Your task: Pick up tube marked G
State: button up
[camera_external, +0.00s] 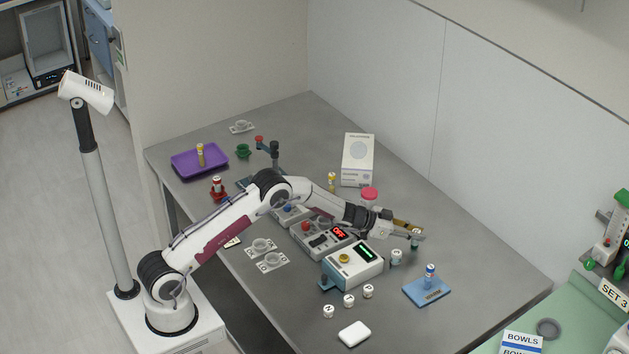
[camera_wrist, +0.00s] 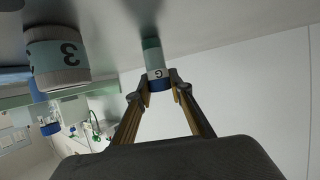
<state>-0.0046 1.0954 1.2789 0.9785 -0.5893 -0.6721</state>
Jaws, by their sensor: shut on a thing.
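The tube marked G (camera_wrist: 157,58) is between my fingertips in the wrist view. It has a pale body, a green-grey band, a black G on its label and a blue cap. My gripper (camera_wrist: 160,84) is shut on it near the cap. In the external view my gripper (camera_external: 415,234) reaches over the right part of the grey table, and the tube (camera_external: 414,244) shows small below the fingers. I cannot tell whether its far end touches the table.
A blue stand (camera_external: 415,292) holds another tube (camera_external: 430,272). Devices (camera_external: 352,264) sit left of the gripper. The table's right end is clear.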

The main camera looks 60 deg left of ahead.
aim_at(416, 231)
jog(key=shift+r, duration=0.1)
jog(key=shift+r, duration=4.9)
